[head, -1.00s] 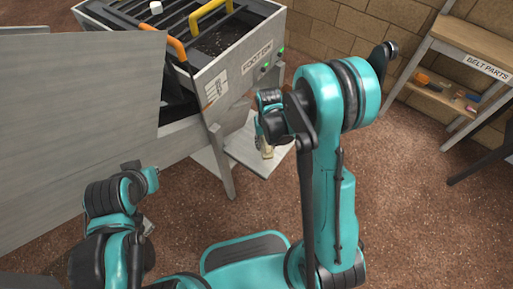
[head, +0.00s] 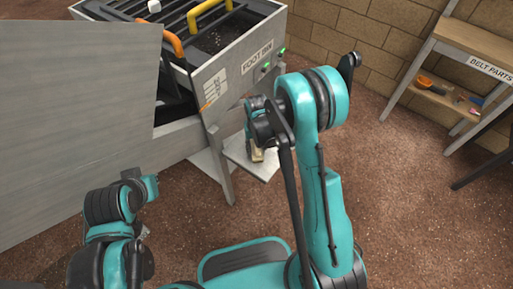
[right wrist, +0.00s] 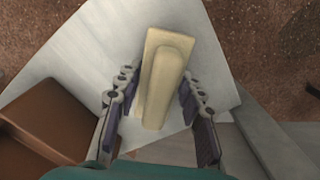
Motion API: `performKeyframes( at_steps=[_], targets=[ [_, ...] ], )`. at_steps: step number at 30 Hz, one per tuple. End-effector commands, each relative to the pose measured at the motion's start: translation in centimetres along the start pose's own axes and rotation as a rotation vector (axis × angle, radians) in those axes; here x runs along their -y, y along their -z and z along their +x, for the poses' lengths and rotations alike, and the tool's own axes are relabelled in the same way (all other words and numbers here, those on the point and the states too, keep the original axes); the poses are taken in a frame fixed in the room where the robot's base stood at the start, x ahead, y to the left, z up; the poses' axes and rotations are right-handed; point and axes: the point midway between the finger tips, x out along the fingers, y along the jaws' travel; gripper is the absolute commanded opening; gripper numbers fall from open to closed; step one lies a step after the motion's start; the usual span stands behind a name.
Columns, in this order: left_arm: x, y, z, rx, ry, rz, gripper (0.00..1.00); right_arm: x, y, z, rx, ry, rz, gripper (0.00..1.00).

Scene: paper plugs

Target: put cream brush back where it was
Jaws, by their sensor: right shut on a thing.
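The cream brush (right wrist: 164,75) is a pale block with a raised, rounded top. In the right wrist view it sits between the two fingers of my right gripper (right wrist: 160,97), which is shut on it. It is over a pale grey shelf (right wrist: 75,65); I cannot tell whether it touches the surface. In the head view a bit of the brush (head: 257,155) shows below my right wrist, over the small side shelf (head: 262,171) of the machine. My left arm is at the lower left; its fingers are too hidden to judge.
A brown block (right wrist: 50,120) lies at the left in the right wrist view, close to the gripper. The root bin (head: 240,70) with its grille stands above the shelf. A belt parts bench (head: 470,45) stands at the right. Open floor (head: 390,190) lies between.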

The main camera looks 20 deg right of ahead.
Motion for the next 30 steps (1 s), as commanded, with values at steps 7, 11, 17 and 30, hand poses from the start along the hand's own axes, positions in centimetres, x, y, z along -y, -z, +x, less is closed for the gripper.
performKeyframes(
  at_steps=[7,11,17,30],
  targets=[
    [0.0,-0.1,0.2,0.0,0.0,0.0,0.0,0.0,0.0,0.2,0.0,0.0,0.0,0.59],
    [0.0,-0.1,0.2,0.0,0.0,0.0,0.0,0.0,0.0,0.2,0.0,0.0,0.0,0.59],
    [0.0,0.3,-0.4,0.0,0.0,0.0,0.0,0.0,0.0,-0.8,0.0,0.0,0.0,0.59],
    [0.0,2.4,-3.4,0.0,0.0,0.0,0.0,0.0,0.0,-9.9,0.0,0.0,0.0,0.59]
  ],
)
